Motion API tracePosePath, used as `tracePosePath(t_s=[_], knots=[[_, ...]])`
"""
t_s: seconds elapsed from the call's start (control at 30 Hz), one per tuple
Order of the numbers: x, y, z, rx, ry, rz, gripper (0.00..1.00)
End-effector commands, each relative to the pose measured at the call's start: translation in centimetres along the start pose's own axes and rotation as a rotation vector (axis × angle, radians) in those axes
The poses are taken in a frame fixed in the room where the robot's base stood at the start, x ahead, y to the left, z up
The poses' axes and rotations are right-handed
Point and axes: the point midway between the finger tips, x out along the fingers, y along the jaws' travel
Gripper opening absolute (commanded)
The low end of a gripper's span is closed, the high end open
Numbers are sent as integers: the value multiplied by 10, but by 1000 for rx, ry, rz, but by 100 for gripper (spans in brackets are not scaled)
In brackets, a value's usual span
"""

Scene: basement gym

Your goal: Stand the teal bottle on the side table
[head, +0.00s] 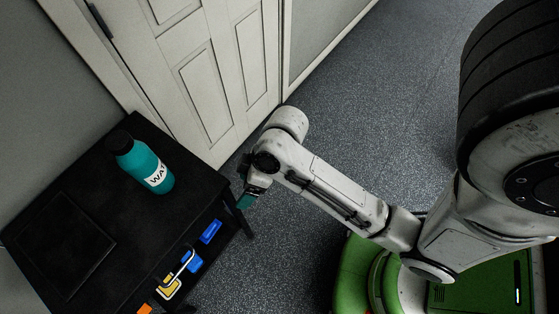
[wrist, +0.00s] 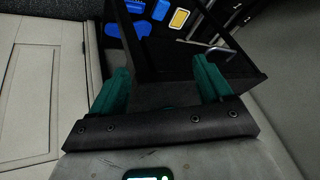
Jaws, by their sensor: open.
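The teal bottle (head: 145,165) has a black cap and a white label with dark letters. In the head view it stands upright on the black side table (head: 60,190), near the table's back edge by the door. My gripper (head: 247,199) is beyond the table's right edge, apart from the bottle, with nothing held. In the wrist view my gripper (wrist: 162,75) shows its two teal fingers spread wide with nothing between them. The side table (wrist: 170,95) shows past the fingers. The bottle is not visible in the wrist view.
A lower shelf of the table holds blue items (head: 211,231), a yellow padlock-like thing (head: 170,284) and an orange thing (head: 145,309). A pale panelled door (head: 200,75) stands behind the table. The speckled grey floor (head: 340,110) is clear between table and base.

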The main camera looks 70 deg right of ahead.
Motion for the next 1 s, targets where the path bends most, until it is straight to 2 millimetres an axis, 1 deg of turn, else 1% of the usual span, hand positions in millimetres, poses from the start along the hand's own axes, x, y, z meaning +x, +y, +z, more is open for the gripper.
tracePosePath(t_s=[0.03,0.1,0.2,0.3,0.43,1.0], knots=[[-2,0,18,45,-82,55,79],[-8,2,39,112,-174,139,79],[-19,5,60,188,-261,244,79],[-27,7,71,236,-306,314,79],[-32,8,76,259,-324,349,79],[-32,9,75,260,-323,350,79]])
